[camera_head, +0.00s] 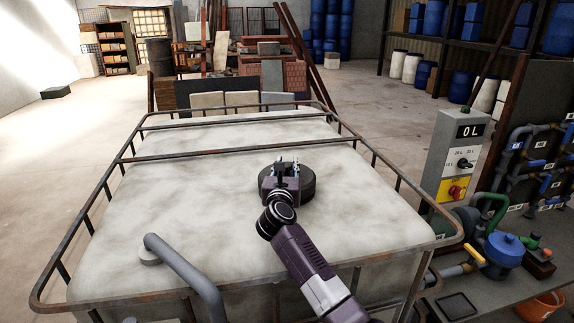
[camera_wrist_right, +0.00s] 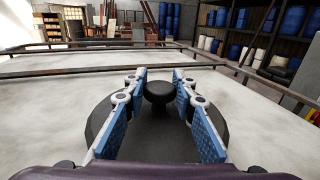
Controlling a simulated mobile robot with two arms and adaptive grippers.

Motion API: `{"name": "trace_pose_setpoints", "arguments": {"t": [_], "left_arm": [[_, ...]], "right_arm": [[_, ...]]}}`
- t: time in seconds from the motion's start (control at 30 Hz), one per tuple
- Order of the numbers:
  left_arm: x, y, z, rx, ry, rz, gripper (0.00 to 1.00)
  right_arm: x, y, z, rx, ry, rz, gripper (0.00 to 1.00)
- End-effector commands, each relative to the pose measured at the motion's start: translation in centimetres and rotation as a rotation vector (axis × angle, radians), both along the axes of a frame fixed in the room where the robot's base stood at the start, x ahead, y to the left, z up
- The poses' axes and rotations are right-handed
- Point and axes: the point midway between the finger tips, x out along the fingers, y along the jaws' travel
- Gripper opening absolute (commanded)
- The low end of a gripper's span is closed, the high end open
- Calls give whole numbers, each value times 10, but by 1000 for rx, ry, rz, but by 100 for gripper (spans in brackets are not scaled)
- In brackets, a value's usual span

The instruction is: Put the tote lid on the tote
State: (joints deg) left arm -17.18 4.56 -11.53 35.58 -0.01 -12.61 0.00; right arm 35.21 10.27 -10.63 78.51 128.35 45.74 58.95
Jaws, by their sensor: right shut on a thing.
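The tote (camera_head: 190,190) is a large pale, mottled tank with a rusty rail frame around its top. The tote lid (camera_head: 307,188) is a dark round disc with a knob, over the middle right part of the tote's top. My right gripper (camera_head: 287,166) is above the lid and shut on its knob. In the right wrist view the knob (camera_wrist_right: 158,92) stands between the blue finger pads, with the disc (camera_wrist_right: 100,117) below them. I cannot tell whether the lid touches the tote's top. Any opening under it is hidden. My left gripper is not in view.
A grey pipe (camera_head: 185,268) rises at the tote's front left. A control box (camera_head: 455,150) reading "0 L" stands at the right, beside pipes and a blue pump (camera_head: 503,250). Rusty crossbars (camera_head: 230,150) span the tote's far part. Open floor (camera_head: 50,150) lies to the left.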

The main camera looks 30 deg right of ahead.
Motion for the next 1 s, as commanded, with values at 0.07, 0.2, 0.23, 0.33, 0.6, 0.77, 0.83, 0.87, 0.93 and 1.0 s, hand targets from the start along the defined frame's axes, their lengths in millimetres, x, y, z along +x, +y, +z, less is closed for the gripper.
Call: {"name": "trace_pose_setpoints", "arguments": {"t": [0.07,0.2,0.23,0.33,0.6,0.77,0.83,0.87,0.93,1.0], "left_arm": [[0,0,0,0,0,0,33],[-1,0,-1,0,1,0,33],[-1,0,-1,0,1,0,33],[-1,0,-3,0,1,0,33],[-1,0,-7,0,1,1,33],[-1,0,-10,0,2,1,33],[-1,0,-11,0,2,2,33],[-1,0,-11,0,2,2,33],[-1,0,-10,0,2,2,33],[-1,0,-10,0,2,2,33]], "right_arm": [[0,0,1,-1,-2,0,0],[0,0,0,0,-2,0,0],[0,0,0,0,-2,0,0],[0,0,-2,0,-2,0,0],[0,0,-8,0,-2,0,0],[0,0,-11,0,-2,0,0],[0,0,-12,0,-2,0,0],[0,0,-12,0,-2,0,26],[0,0,-12,-1,-2,0,32],[0,0,-12,-1,-1,0,32]]}}
